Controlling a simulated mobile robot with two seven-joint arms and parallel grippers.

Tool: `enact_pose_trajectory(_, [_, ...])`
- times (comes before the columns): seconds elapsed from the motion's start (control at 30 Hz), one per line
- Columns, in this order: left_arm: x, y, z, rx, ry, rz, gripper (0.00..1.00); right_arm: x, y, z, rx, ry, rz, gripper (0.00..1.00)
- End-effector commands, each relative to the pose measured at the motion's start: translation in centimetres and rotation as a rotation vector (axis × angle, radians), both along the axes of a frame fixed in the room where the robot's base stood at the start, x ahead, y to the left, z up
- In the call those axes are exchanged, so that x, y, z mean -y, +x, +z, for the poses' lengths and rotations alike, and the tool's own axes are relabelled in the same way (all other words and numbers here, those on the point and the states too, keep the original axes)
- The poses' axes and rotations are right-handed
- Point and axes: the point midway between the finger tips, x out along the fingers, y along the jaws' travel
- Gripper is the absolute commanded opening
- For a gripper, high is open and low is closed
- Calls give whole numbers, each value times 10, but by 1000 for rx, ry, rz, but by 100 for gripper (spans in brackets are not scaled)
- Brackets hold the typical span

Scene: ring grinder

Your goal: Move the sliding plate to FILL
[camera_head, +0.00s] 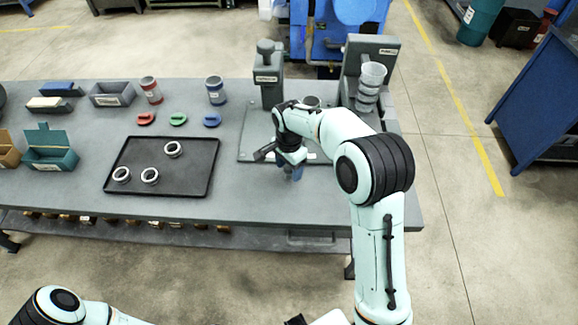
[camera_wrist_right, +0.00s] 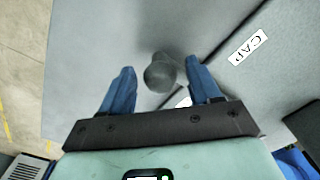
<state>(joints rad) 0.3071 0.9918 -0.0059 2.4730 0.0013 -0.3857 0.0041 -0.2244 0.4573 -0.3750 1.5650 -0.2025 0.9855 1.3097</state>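The grey station (camera_head: 255,145) with a flat plate lies at the right part of the table, largely covered by my right arm. In the right wrist view a round grey knob (camera_wrist_right: 160,73) stands on a flat grey surface (camera_wrist_right: 90,55), probably the sliding plate. A CAP label (camera_wrist_right: 248,48) lies to the right, past a seam. No FILL label is readable. My right gripper (camera_head: 291,172) points down over the station. Its blue fingers are apart, one on each side of the knob, with gaps visible. My left arm shows at the bottom left, its gripper out of view.
A grey labelled post (camera_head: 268,85) and a taller grey unit with stacked clear cups (camera_head: 370,80) stand behind the plate. A black tray (camera_head: 190,182) with three rings lies to the left. Cans, small coloured pieces and boxes occupy the table's left and back. Bare table lies along the front.

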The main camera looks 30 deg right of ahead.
Motion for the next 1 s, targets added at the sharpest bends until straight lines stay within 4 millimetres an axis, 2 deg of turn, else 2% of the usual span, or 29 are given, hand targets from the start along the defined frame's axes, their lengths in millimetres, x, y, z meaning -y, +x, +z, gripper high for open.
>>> enact_pose_trajectory(0.03, [0,0,0,0,0,0,43,0,0,0,0,0,0,49])
enact_pose_trajectory(0.1, [0,0,0,0,0,0,43,0,0,0,0,0,0,26])
enact_pose_trajectory(0.2, [0,0,0,0,0,0,43,0,0,0,0,0,0,0])
enact_pose_trajectory(0.37, [0,-1,-1,-1,0,0,43,5,-3,0,0,0,-2,0])
enact_pose_trajectory(0.47, [0,-4,-6,-5,1,0,43,20,-12,-1,0,-1,-5,0])
enact_pose_trajectory(0.73, [0,-11,-17,-13,0,0,43,82,-49,-1,0,-2,-8,0])
enact_pose_trajectory(0.83, [0,-12,-18,-13,0,0,43,96,-58,0,0,-2,-6,0])
enact_pose_trajectory(1.0, [0,-12,-18,-13,0,0,43,103,-63,0,0,-2,-1,0])
